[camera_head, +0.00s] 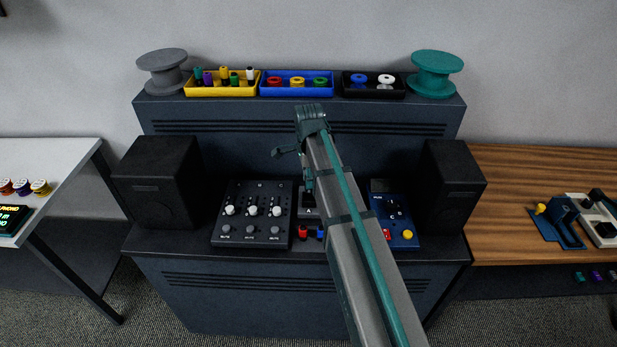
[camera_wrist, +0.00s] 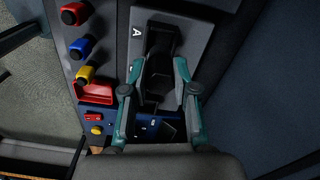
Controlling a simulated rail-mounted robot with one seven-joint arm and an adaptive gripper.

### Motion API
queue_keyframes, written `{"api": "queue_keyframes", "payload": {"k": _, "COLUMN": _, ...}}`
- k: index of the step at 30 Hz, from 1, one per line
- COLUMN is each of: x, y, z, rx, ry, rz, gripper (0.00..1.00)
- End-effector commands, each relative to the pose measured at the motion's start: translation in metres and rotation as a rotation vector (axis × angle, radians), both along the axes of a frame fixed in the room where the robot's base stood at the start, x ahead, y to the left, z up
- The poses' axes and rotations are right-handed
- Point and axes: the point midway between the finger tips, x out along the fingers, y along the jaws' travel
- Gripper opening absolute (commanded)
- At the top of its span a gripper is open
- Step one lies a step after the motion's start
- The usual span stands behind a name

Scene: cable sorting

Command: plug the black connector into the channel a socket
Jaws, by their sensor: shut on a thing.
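My gripper (camera_wrist: 159,68) points down over the small grey panel marked A (camera_wrist: 200,22), its teal fingers closed around a dark piece, which looks like the black connector (camera_wrist: 158,45). The connector lies over the panel's face near the letter A; the channel A socket is hidden under it, and I cannot tell whether the connector is in it. In the head view the gripper (camera_head: 308,184) hangs just above the A panel (camera_head: 309,213), partly hidden by my arm.
Red (camera_wrist: 75,14), blue (camera_wrist: 81,47) and yellow (camera_wrist: 86,74) connectors stand beside the A panel. A mixer (camera_head: 252,214) is left of it, a blue panel marked C (camera_head: 404,222) right. Black speakers (camera_head: 160,182) (camera_head: 452,185) flank them. Spools and trays line the shelf behind.

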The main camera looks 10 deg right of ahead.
Motion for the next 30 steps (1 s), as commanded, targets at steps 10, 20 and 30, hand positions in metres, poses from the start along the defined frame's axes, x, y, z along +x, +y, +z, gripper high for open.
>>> {"api": "queue_keyframes", "payload": {"k": 10, "x": 0.000, "y": 0.000, "z": 0.000, "rx": 0.000, "ry": 0.000, "rz": 0.000, "gripper": 0.00}}
{"api": "queue_keyframes", "payload": {"k": 20, "x": 0.000, "y": 0.000, "z": -0.007, "rx": 0.000, "ry": 0.001, "rz": 0.000, "gripper": 0.00}}
{"api": "queue_keyframes", "payload": {"k": 30, "x": 0.000, "y": 0.001, "z": -0.014, "rx": 0.000, "ry": 0.000, "rz": 0.000, "gripper": 0.00}}
